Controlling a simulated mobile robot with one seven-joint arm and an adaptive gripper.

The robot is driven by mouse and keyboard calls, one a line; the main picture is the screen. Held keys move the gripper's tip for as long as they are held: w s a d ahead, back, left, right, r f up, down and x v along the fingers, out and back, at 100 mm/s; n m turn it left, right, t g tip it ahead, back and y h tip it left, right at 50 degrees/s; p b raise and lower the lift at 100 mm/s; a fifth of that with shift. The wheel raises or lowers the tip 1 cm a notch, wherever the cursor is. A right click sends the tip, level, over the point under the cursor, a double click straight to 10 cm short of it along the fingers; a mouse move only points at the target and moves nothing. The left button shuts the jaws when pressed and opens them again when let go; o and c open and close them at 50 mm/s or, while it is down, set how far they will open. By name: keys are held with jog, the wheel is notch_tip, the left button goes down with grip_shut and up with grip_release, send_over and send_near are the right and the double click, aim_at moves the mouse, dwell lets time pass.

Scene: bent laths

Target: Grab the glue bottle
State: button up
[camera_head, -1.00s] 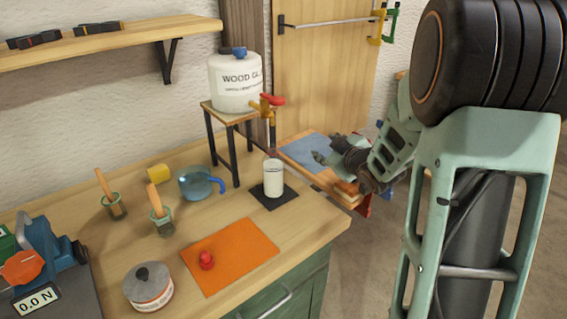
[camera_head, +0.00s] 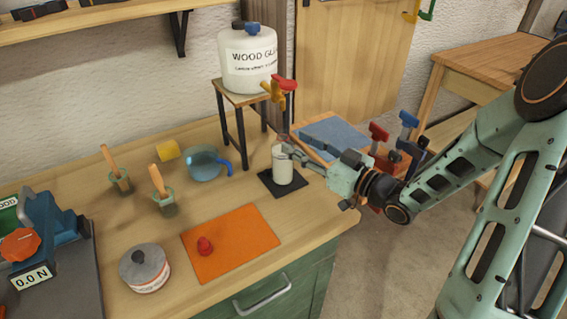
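The glue bottle appears to be the small white cylinder (camera_head: 283,172) standing upright on a small black mat (camera_head: 291,190), below the tap of the large white wood glue jug (camera_head: 247,68). My gripper (camera_head: 291,147) reaches in from the right at the upper part of the bottle. Its slim fingers are at the bottle's top edge and overlap it in the picture. I cannot tell whether they touch it or have closed on it. A small red cap-like piece (camera_head: 205,246) sits on an orange mat (camera_head: 240,240).
The jug stands on a wooden stand (camera_head: 241,98) with dark legs, close behind the bottle. Its orange and red tap (camera_head: 277,92) hangs close above. A blue-handled glass jug (camera_head: 204,163), brushes in pots, and a lidded tin (camera_head: 146,268) stand to the left. Clamps (camera_head: 405,135) stand behind my arm.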

aim_at(283, 134)
jog(key=x, duration=0.5)
jog(key=shift+w+a+r, duration=0.2)
jog(key=shift+a, duration=0.15)
grip_shut()
